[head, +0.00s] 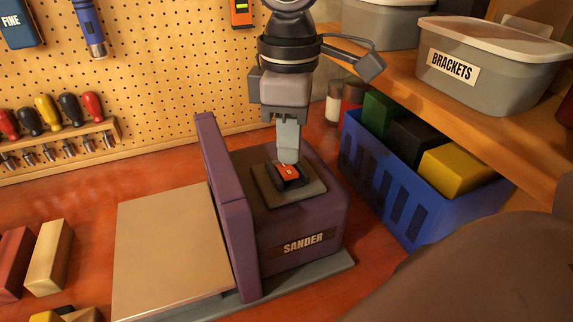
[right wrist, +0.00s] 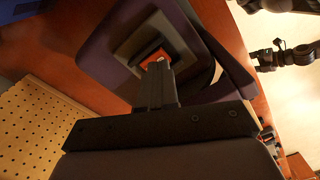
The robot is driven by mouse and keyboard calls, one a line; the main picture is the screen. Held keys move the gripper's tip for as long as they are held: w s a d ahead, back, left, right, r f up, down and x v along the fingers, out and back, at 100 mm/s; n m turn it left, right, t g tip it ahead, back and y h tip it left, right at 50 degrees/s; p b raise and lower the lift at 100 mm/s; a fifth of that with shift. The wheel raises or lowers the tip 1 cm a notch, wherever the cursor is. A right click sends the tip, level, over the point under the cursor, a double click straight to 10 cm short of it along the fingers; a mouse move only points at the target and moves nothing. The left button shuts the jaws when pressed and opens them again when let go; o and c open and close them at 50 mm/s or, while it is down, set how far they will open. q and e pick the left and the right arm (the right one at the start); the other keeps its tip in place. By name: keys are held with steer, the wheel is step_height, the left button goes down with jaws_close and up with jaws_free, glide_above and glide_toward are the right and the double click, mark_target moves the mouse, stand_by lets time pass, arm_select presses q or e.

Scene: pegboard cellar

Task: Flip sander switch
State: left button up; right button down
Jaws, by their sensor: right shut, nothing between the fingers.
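The purple sander (head: 310,222) stands on the red-brown bench, with a "SANDER" label on its front. Its orange-red rocker switch (head: 285,173) sits in a dark frame on a grey plate on top. My right gripper (head: 288,160) comes down from above, shut and empty, its fingertips at the far edge of the switch. I cannot tell whether they touch it. The right wrist view shows the gripper (right wrist: 157,68) with its closed tips over the orange switch (right wrist: 157,57), hiding part of it. My left gripper is not clearly in view.
A blue crate (head: 382,190) with green, black and yellow blocks stands right of the sander. Grey bins, one labelled "BRACKETS" (head: 487,75), sit on a wooden shelf. A beige table plate (head: 170,252) lies left of the sander. The pegboard (head: 170,75) is behind.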

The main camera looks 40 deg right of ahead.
mark_target(288, 172)
steer(key=shift+f+b, duration=0.35)
steer(key=shift+f, duration=0.7)
stand_by(0.5)
steer(key=shift+r, duration=0.1)
step_height(288, 172, up, 2)
steer(key=shift+r+p, duration=0.1)
steer(key=shift+p, duration=0.75)
steer(key=shift+r, duration=2.3)
steer(key=shift+a, duration=0.1)
